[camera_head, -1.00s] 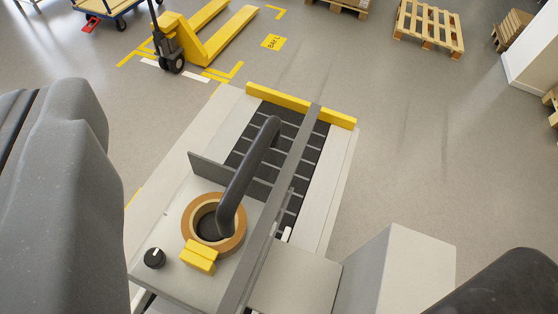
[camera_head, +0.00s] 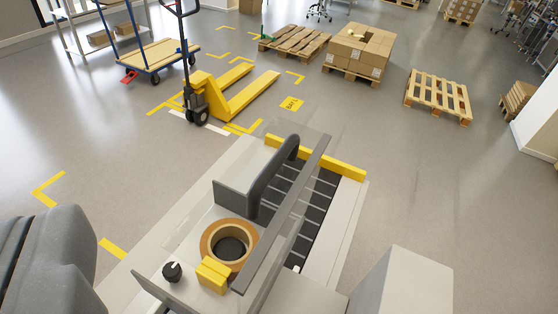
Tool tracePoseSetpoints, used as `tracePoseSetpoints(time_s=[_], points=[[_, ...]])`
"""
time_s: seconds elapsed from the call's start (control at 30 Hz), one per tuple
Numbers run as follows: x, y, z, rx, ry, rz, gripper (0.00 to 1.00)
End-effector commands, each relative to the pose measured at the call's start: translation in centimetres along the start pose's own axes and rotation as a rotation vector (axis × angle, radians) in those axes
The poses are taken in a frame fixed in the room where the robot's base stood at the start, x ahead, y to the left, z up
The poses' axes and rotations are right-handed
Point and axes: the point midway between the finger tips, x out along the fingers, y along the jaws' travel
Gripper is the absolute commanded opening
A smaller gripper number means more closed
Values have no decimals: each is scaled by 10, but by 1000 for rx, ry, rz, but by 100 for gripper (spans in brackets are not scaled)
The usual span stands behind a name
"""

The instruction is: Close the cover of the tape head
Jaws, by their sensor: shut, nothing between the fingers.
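The tape head (camera_head: 218,199) sits on the near part of a grey conveyor machine. A brown tape roll (camera_head: 209,252), a yellow block (camera_head: 212,275) and a black knob (camera_head: 172,272) are on it. Its clear cover (camera_head: 312,136) shows only as faint panes and edges around the dark grey handle bar (camera_head: 272,174). The handle slants above the machine, its upper end towards the far side. The cover looks raised, but its exact angle is hard to read. My gripper's fingers are not in view. A grey rounded part of mine fills the lower left corner.
A long grey bar (camera_head: 285,215) runs along the machine beside the black roller bed (camera_head: 313,207), with a yellow end bar (camera_head: 340,167) beyond. A pale box (camera_head: 400,285) stands at the right. A yellow pallet jack (camera_head: 215,100) and pallets (camera_head: 437,97) stand farther back; open floor lies between.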

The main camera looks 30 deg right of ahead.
Motion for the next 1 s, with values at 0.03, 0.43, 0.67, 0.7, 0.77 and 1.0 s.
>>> tracePoseSetpoints(time_s=[0.03,0.43,0.67,0.7,0.77,1.0], points=[[0,0,0,0,0,0,0],[16,20,-11,101,-111,19,0],[36,79,-15,337,-346,100,0],[37,90,-15,382,-383,118,0],[39,107,-12,449,-443,148,0],[33,164,2,675,-625,263,0]])
